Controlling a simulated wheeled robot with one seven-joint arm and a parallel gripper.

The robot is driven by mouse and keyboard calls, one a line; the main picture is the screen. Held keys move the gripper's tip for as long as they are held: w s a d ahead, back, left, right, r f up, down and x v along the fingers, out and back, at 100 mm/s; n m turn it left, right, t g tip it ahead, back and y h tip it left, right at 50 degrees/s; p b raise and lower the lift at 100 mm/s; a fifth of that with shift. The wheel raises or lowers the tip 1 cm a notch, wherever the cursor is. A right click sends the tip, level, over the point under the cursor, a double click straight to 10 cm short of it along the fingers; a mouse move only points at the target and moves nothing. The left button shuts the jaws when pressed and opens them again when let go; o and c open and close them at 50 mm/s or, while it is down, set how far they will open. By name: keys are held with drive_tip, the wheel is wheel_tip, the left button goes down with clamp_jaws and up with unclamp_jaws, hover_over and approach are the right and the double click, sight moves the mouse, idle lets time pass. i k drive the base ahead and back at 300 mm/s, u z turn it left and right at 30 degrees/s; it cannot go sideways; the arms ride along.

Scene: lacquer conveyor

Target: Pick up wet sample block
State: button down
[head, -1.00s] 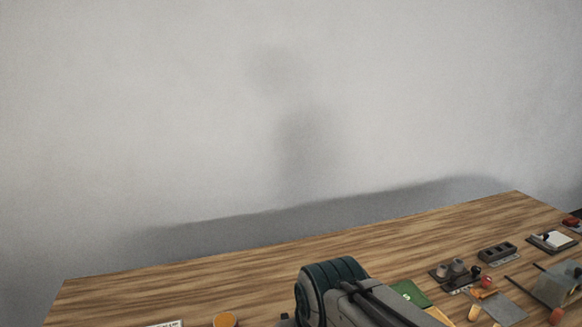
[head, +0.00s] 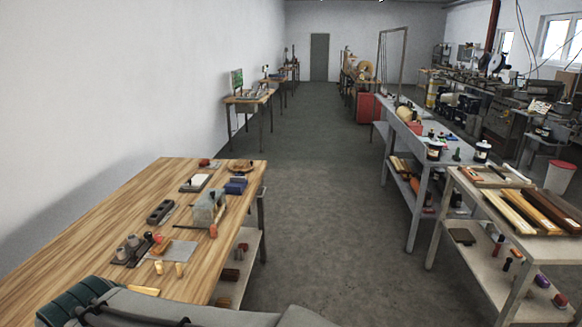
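In the head view, the wooden workbench (head: 95,241) at left holds several small items. I cannot tell for sure which one is the wet sample block. A grey block-like device (head: 208,208) stands near the bench's right edge, and a blue block (head: 236,186) sits behind it. A dark grey piece with recesses (head: 160,211) lies left of the device. Part of my arm crosses the bottom left, in front of the bench. My gripper is not in view.
An open concrete aisle (head: 311,200) runs right of the bench toward a far door (head: 319,57). A long grey table (head: 401,124) and a shelf cart (head: 512,213) with wooden pieces line the right side. A red-and-white bin (head: 559,177) stands at far right.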

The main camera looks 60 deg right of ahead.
sight(240, 164)
drive_tip(key=z, duration=0.65)
drive_tip(key=k, duration=0.95)
drive_tip(key=z, duration=1.25)
drive_tip(key=i, duration=0.65)
drive_tip(key=z, duration=0.8)
drive_tip(key=i, duration=0.8)
drive_tip(key=u, duration=0.85)
drive_tip(key=i, duration=3.35)
drive_tip(key=u, duration=0.3)
